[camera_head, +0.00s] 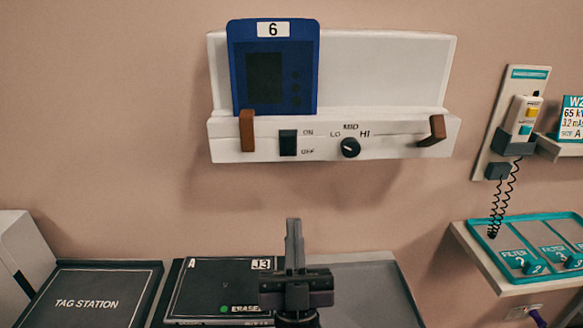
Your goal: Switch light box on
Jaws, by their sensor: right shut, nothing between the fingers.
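The light box (395,75) is a white wall-mounted panel with a ledge along its bottom. A dark rocker switch (288,142) sits on the ledge's left half, with ON printed beside its top and OFF beside its bottom. I cannot tell which end is pressed in. A black dial (350,147) marked LO, MID and HI is to its right. The panel face is plain pale white with no clear glow. My right gripper (294,226) points up, shut and empty, below the switch and apart from the box. My left gripper is not in view.
A blue cassette (273,62) labelled 6 covers the box's left side, behind a brown clip (247,130). Another brown clip (433,130) is at right. A handset (520,120) with a coiled cord hangs right. Below are a tag station (88,303) and an eraser unit (210,280).

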